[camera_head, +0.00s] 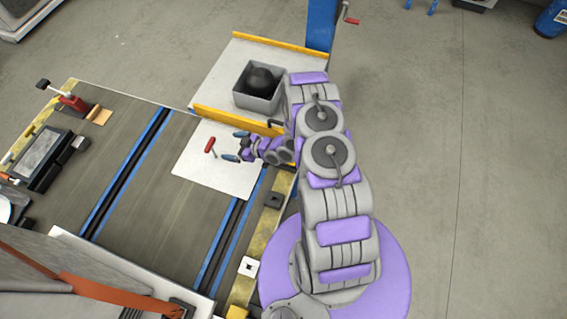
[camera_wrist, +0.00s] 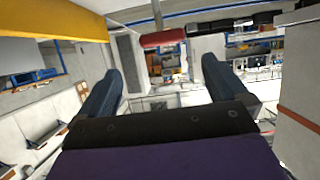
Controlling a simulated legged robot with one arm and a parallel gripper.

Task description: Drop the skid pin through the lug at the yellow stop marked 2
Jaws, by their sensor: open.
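A red-handled pin (camera_head: 210,146), likely the skid pin, is at the white plate (camera_head: 196,171). In the wrist view its red handle (camera_wrist: 163,38) and grey shaft show beyond the fingertips, roughly centred between them. My gripper (camera_head: 231,145) is open and empty, just right of the pin, its two dark blue fingers apart; the wrist view shows both fingers (camera_wrist: 163,75). A yellow rail (camera_head: 222,117) runs along the plate's far edge. I cannot read any number 2 or make out which part is the lug.
A grey bin (camera_head: 244,94) holding a dark round object stands on another white plate beyond the rail. A second yellow rail (camera_head: 270,42) and a blue post (camera_head: 321,25) lie further back. A red jack-like tool (camera_head: 73,102) is at left. Floor to the right is clear.

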